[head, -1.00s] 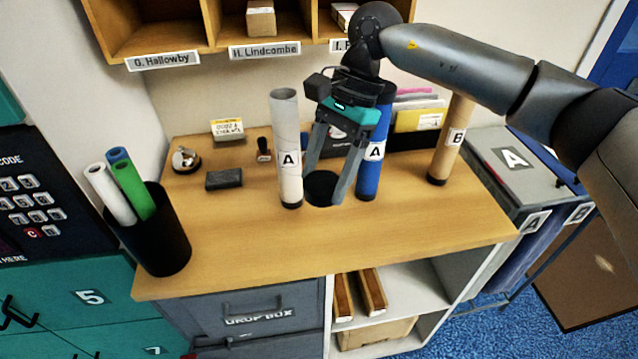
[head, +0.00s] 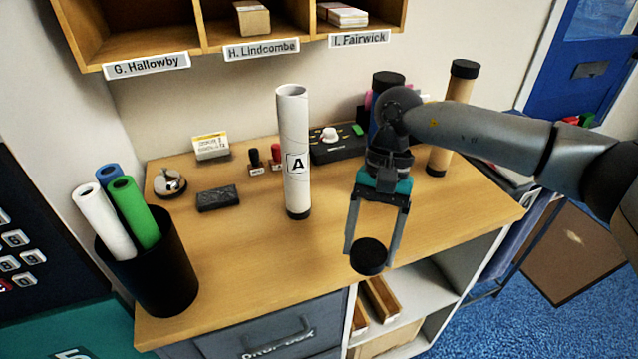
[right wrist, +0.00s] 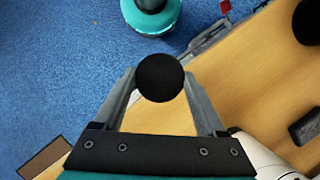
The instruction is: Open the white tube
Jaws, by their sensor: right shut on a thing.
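The white tube (head: 295,150), labelled A, stands upright on the desk. Its top end is open and uncapped, and a dark cap sits at its bottom end. My right gripper (head: 370,250) is to the right of the tube, near the desk's front edge, pointing down. It is shut on a round black cap (head: 368,257). The cap also shows between the fingertips in the right wrist view (right wrist: 160,77). My left gripper is not in view.
A black bin (head: 150,265) with rolled tubes stands at the desk's left front corner. A brown tube (head: 455,110) stands at the right, and a black-capped tube (head: 388,80) is mostly hidden behind my right arm. The desk's front middle (head: 255,250) is clear.

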